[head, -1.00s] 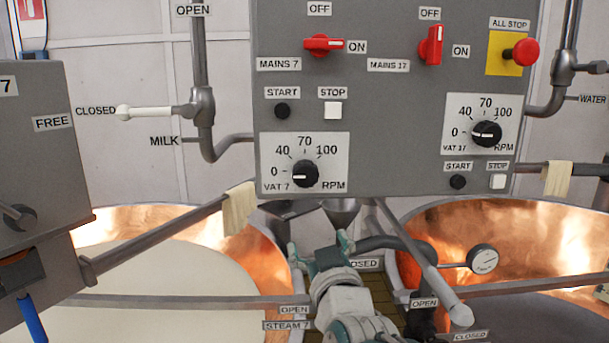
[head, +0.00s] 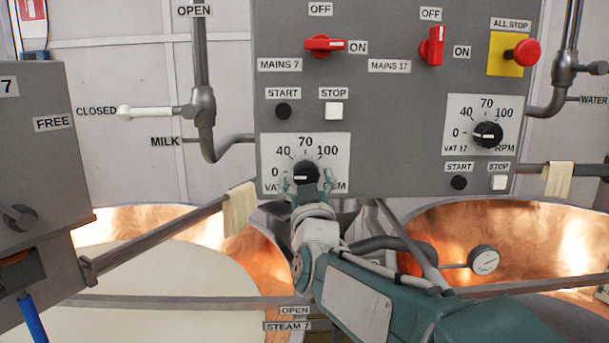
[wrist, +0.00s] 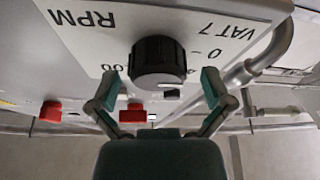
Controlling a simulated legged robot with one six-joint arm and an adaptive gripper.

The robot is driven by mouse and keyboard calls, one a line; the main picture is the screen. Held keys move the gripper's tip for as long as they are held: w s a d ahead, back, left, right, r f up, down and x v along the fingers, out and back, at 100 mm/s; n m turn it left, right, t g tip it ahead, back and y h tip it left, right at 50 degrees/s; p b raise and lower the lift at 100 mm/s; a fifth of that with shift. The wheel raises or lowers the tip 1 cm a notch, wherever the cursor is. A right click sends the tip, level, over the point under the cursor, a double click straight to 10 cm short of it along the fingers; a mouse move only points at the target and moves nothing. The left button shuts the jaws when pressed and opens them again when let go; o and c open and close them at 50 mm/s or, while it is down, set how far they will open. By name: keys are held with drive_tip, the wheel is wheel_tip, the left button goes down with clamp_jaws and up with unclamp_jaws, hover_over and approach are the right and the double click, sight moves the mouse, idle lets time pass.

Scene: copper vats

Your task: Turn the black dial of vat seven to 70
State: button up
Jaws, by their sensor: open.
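The black dial of vat seven (head: 306,172) sits on a white plate marked 0, 40, 70, 100 and RPM, on the grey panel. Its white mark points left, toward 0. My gripper (head: 307,187) is just below and in front of the dial, partly covering the plate's lower edge. In the wrist view, where the lettering is upside down, the dial (wrist: 159,62) lies between and just beyond the open fingers (wrist: 161,88). Clear gaps show on both sides, and the fingers appear not to touch it.
Above the dial are the black start button (head: 283,111), white stop button (head: 333,107) and red mains 7 switch (head: 324,45), turned toward ON. The vat 17 dial (head: 487,134) and red all-stop button (head: 526,53) are to the right. A rail with a cloth (head: 239,210) runs lower left.

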drive_tip(key=shift+w+r, duration=0.2)
drive_tip(key=shift+w, duration=0.3)
drive_tip(key=c, duration=1.1)
drive_tip(key=shift+c, duration=0.2)
